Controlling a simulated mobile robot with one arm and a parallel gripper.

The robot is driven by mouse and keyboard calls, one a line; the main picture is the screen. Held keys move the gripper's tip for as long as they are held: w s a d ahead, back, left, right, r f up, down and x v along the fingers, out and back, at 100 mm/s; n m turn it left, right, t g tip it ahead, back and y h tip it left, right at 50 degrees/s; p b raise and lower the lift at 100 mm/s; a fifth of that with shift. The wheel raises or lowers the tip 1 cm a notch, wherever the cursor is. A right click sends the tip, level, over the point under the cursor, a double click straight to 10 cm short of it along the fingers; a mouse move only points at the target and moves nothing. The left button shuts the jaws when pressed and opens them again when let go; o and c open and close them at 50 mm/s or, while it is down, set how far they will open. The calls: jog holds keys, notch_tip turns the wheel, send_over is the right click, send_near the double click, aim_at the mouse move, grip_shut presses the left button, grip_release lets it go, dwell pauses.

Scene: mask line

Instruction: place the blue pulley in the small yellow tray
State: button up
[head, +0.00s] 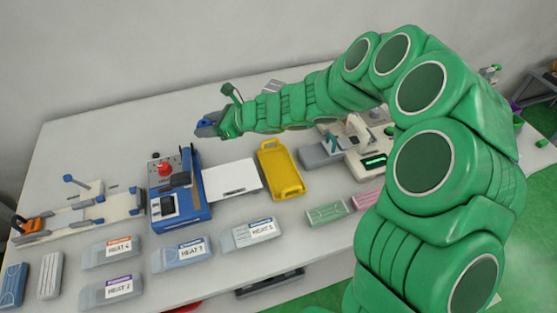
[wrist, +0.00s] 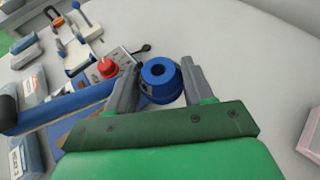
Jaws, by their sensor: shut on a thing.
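My gripper (wrist: 158,90) is shut on the blue pulley (wrist: 160,72), which sits between the two grey fingers in the wrist view. In the head view my gripper (head: 212,127) is above the back of the table, behind the blue machine, with a bit of the pulley (head: 206,123) showing at its tip. The small yellow tray (head: 279,171) lies on the table to the right of and nearer than my gripper. Its visible inside looks empty. The tray is not in the wrist view.
A blue machine (head: 180,205) with a red knob and a white plate (head: 232,179) stand left of the tray. A cream sewing machine (head: 365,140) stands right of it. Labelled grey bins (head: 182,254) line the front edge. The back left of the table is clear.

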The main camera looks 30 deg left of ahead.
jog(key=w+d+f, duration=0.2)
jog(key=w+d, duration=0.2)
jog(key=d, duration=0.7)
send_over(284, 173)
jog(key=shift+f, duration=4.35)
jog(key=shift+f, duration=0.15)
jog(key=shift+f, duration=0.3)
